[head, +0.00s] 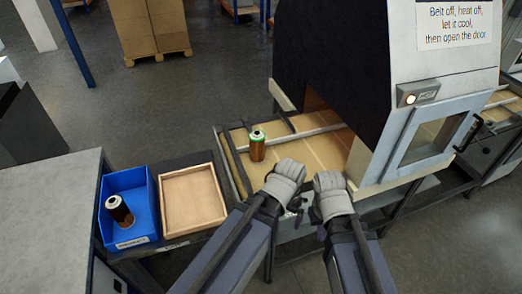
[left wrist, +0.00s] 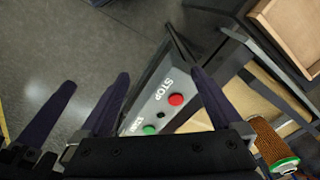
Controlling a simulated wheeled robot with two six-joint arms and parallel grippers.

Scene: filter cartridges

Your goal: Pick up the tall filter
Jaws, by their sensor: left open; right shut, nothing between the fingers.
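A copper-brown filter with a green-rimmed top (head: 257,150) stands upright on the conveyor belt. It also shows at the lower right of the left wrist view (left wrist: 270,138). A second brown filter with a pale top (head: 121,212) stands in the blue bin (head: 149,208). I cannot tell surely which filter is taller. My left gripper (head: 291,168) is just right of and nearer than the belt filter, apart from it. In the left wrist view its dark fingers are spread and empty (left wrist: 160,74). My right gripper (head: 328,180) is beside it, shut and empty.
An empty wooden tray (head: 163,206) lies right of the blue bin. A dark machine hood (head: 335,60) with a windowed door (head: 424,140) covers the belt's right part. A panel with a red STOP button (left wrist: 176,99) and a green button (left wrist: 149,130) lies below my left fingers.

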